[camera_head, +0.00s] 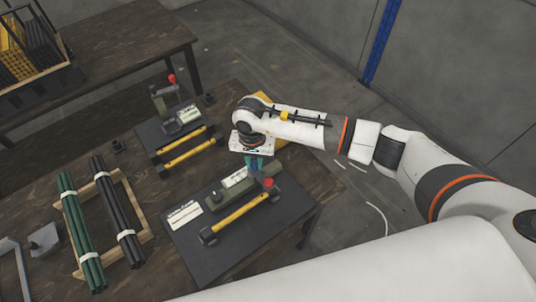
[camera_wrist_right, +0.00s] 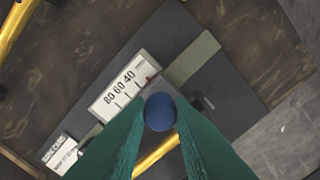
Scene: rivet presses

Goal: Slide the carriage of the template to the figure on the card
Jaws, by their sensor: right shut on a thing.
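My right gripper (camera_head: 254,166) reaches down over the near press (camera_head: 240,198) on its dark mat. In the wrist view its green fingers (camera_wrist_right: 160,115) are shut on the blue knob (camera_wrist_right: 160,111) of the carriage; the carriage body is mostly hidden by the fingers. Beside the knob is the template's white scale (camera_wrist_right: 122,90), with 80, 60 and 40 readable, and a small red mark (camera_wrist_right: 148,78) near its 40 end. The card (camera_head: 184,215) lies on the mat at the left; its figure is too small to read. My left gripper is out of view.
A red lever ball (camera_head: 268,183) and a yellow bar (camera_head: 240,215) are close to my right gripper. A second press (camera_head: 180,120) stands behind. Green rods (camera_head: 80,225) and black rods (camera_head: 117,210) lie in a wooden rack at the left. A crate (camera_head: 35,50) sits on the back table.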

